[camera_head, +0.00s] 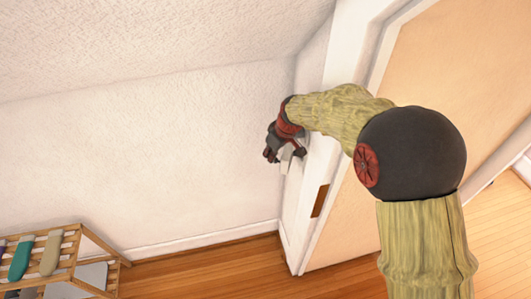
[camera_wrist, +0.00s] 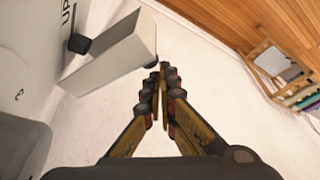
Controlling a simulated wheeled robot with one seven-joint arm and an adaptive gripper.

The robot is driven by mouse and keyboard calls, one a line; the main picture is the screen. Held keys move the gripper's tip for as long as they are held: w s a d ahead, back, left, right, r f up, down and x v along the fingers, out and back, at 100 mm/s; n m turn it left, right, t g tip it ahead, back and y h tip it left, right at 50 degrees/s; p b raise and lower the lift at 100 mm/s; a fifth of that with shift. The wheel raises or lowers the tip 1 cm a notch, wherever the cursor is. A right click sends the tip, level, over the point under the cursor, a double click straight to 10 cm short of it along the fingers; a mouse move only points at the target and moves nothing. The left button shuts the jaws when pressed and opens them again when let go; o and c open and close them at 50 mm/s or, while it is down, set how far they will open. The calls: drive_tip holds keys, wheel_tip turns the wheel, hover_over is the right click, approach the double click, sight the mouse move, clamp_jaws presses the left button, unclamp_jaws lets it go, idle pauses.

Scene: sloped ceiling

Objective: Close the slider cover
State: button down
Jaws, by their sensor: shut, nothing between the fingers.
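In the wrist view a pale, open box-like piece (camera_wrist: 115,48), likely the slider cover, juts out at the upper left. A black knob (camera_wrist: 79,43) sits beside it on a white surface (camera_wrist: 35,35) with dark lettering that reads "UP". My gripper (camera_wrist: 158,72) is shut and empty, its fingertips just right of the box-like piece; I cannot tell if they touch it. In the head view my gripper (camera_head: 271,154) is by the wall near the white door frame. A small white part (camera_head: 284,167) shows just under it, and the rest is hidden behind my gripper and arm.
A white door frame (camera_head: 326,160) with a brown plate (camera_head: 319,201) stands right of my gripper. The wall (camera_head: 150,150) left of my gripper is bare, and the wooden floor (camera_head: 205,265) below looks clear.

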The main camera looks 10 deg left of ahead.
drive_tip(key=shift+s+d+b, duration=0.4)
drive_tip(key=shift+s+d, duration=0.3)
drive_tip(key=shift+d, duration=0.35)
drive_tip(key=shift+s, duration=0.2)
